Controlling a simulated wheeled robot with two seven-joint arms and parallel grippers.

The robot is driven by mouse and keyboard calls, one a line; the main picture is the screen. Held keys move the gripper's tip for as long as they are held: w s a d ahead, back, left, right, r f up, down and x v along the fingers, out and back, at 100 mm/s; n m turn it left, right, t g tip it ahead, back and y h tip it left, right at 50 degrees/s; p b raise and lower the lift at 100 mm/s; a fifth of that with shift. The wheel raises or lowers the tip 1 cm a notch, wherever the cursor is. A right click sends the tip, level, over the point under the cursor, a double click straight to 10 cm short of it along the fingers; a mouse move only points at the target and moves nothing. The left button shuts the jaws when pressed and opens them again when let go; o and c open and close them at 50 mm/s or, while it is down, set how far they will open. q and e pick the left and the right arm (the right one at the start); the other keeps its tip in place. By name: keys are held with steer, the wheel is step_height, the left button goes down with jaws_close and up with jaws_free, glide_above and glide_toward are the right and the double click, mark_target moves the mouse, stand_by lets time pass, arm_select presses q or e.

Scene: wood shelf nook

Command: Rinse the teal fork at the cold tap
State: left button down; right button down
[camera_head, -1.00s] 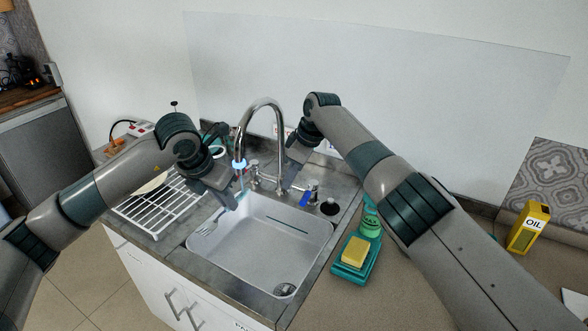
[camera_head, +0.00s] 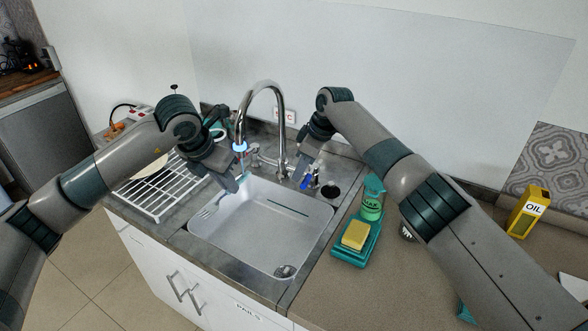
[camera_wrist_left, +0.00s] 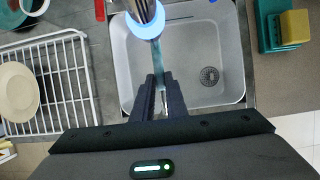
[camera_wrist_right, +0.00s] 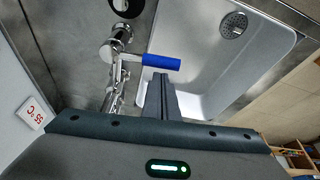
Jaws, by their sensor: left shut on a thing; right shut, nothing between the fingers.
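My left gripper (camera_head: 233,187) is shut on the teal fork, over the left side of the sink basin (camera_head: 265,245). The fork's pale tines (camera_head: 208,213) show below the fingers, and a teal strip of it (camera_wrist_left: 158,66) shows ahead of the fingertips in the left wrist view. The tap (camera_head: 281,130) arches overhead; its spout ring (camera_head: 240,147) glows blue beside the left gripper.
A white dish rack (camera_head: 155,193) with a plate (camera_wrist_left: 18,92) stands left of the sink. Right of it are a yellow sponge (camera_head: 355,235) on a teal holder (camera_head: 348,256) and a green bottle (camera_head: 372,200). A yellow oil carton (camera_head: 529,212) stands far right.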

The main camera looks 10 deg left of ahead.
steer(key=shift+d+f, duration=0.1)
steer(key=shift+d, duration=0.15)
steer(key=shift+s+d+n, duration=0.2)
steer(key=shift+d+n, duration=0.3)
steer(key=shift+d, duration=0.15)
steer(key=shift+a, duration=0.1)
step_height(320, 180, up, 10)
steer(key=shift+a, duration=0.15)
stand_by(1.2)
stand_by(0.4)
steer(key=m+t+y, duration=0.2)
steer(key=m+t, duration=0.3)
steer(key=m, duration=1.1)
glide_toward(308, 181)
steer(key=d, duration=0.1)
steer(key=d+r, duration=0.1)
steer(key=s+d, duration=0.1)
steer(key=d, duration=0.1)
steer(key=shift+d+r, duration=0.1)
steer(key=shift+r, duration=0.05)
